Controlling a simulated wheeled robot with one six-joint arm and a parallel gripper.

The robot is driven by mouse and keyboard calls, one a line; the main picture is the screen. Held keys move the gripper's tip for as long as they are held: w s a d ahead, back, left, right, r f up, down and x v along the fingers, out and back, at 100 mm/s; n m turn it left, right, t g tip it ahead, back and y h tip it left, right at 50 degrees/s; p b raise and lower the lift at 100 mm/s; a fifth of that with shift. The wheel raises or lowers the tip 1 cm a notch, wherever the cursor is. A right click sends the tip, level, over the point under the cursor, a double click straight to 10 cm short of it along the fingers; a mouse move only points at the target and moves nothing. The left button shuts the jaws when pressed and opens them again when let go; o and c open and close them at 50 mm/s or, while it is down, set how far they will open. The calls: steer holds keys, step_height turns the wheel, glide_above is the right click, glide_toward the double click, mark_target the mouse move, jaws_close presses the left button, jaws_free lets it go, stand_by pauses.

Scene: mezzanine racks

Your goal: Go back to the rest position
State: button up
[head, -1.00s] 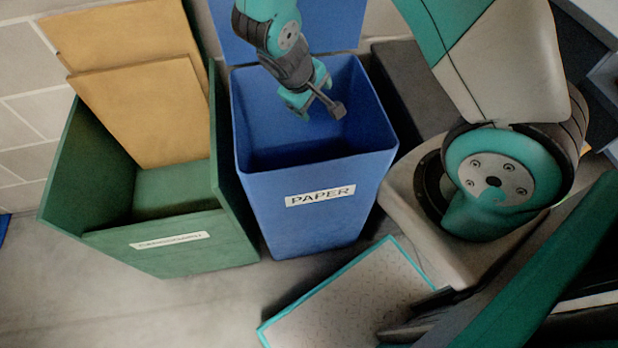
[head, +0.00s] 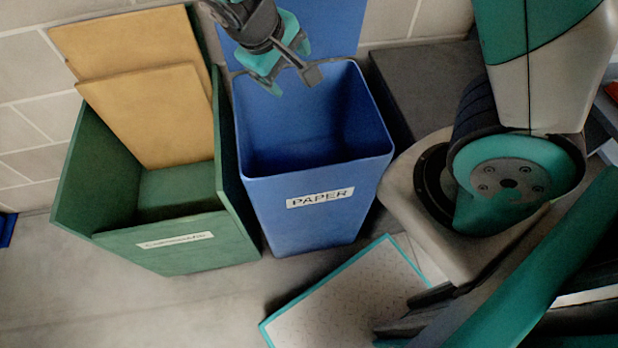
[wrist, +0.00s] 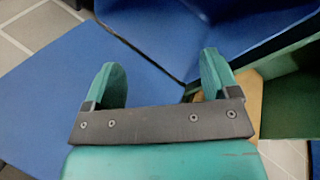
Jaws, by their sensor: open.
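My gripper (head: 287,78) is at the top of the head view, above the back part of the blue bin labelled PAPER (head: 318,222). Its jaws are open and nothing is between them. In the wrist view the two teal fingers of my gripper (wrist: 163,82) stand apart, with blue bin surfaces (wrist: 190,35) beyond them. The inside of the blue bin that shows in the head view looks empty; part of its floor is in shadow.
A green bin (head: 170,248) with tan cardboard sheets (head: 150,110) stands left of the blue bin. A dark box (head: 420,85) is to its right. A teal-edged plate (head: 345,300) is in front on the grey floor (head: 130,305). A block wall (head: 30,130) is behind.

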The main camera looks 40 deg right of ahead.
steer(key=shift+r, duration=0.1)
stand_by(0.4)
steer(key=s+a+r+n+g+y, duration=0.1)
steer(key=s+a+r+n+y, duration=0.1)
steer(key=s+a+r+y, duration=0.4)
steer(key=s+a+r+n+g+y, duration=0.1)
steer(key=s+a+r+n+y, duration=0.15)
steer(key=s+r, duration=0.6)
step_height(320, 180, up, 13)
steer(key=s+p, duration=0.1)
steer(key=p, duration=1.3)
steer(key=shift+s+m+y+p, duration=0.35)
steer(key=shift+s+m+p, duration=0.05)
steer(key=shift+m, duration=0.05)
